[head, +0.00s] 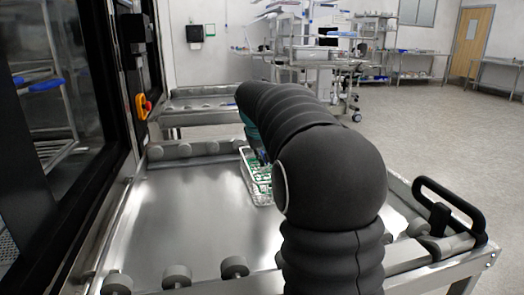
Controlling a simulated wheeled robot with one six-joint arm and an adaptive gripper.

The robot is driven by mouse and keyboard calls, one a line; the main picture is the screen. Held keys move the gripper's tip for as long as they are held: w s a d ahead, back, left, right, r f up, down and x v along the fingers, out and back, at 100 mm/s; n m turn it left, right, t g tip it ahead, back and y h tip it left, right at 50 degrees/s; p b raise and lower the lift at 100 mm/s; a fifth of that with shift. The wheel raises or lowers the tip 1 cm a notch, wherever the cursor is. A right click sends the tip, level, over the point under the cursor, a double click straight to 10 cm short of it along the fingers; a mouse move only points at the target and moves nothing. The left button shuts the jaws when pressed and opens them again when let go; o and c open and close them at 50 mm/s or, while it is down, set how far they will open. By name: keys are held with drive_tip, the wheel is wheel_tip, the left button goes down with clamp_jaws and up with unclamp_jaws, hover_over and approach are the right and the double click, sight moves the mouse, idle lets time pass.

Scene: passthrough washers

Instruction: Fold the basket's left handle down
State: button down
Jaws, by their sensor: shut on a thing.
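A wire basket (246,165) with small green items in it sits on the steel table (170,205), towards its far side. My dark, ribbed arm crosses the middle of the view and hides the basket's right part. My gripper (262,156) is down at the basket, mostly hidden behind my arm, with a teal part of the wrist showing above it. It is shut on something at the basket. The left handle cannot be made out clearly, so I cannot tell its angle.
Grey rollers (234,266) line the table's near and far edges. A black push handle (450,200) stands at the table's right corner. A black-framed glass machine (50,120) borders the left. A second roller table (200,104) stands behind. Bare steel lies left of the basket.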

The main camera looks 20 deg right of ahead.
drive_tip(key=shift+s+d+f+m+t+y, duration=0.15)
drive_tip(key=shift+f+y, duration=0.15)
drive_tip(key=shift+y, duration=0.3)
drive_tip(key=shift+w+d+f+m+t+y, duration=0.1)
drive_tip(key=shift+f+y, duration=0.15)
drive_tip(key=shift+y, duration=0.35)
drive_tip(key=shift+s+d+f+m+t+y, duration=0.15)
drive_tip(key=shift+f+y, duration=0.15)
drive_tip(key=shift+y, duration=0.3)
drive_tip(key=shift+w+a, duration=0.1)
drive_tip(key=shift+a, duration=0.05)
drive_tip(key=c, duration=1.2)
unclamp_jaws()
drive_tip(key=shift+r, duration=0.1)
drive_tip(key=v, duration=1.1)
drive_tip(key=shift+r, duration=0.4)
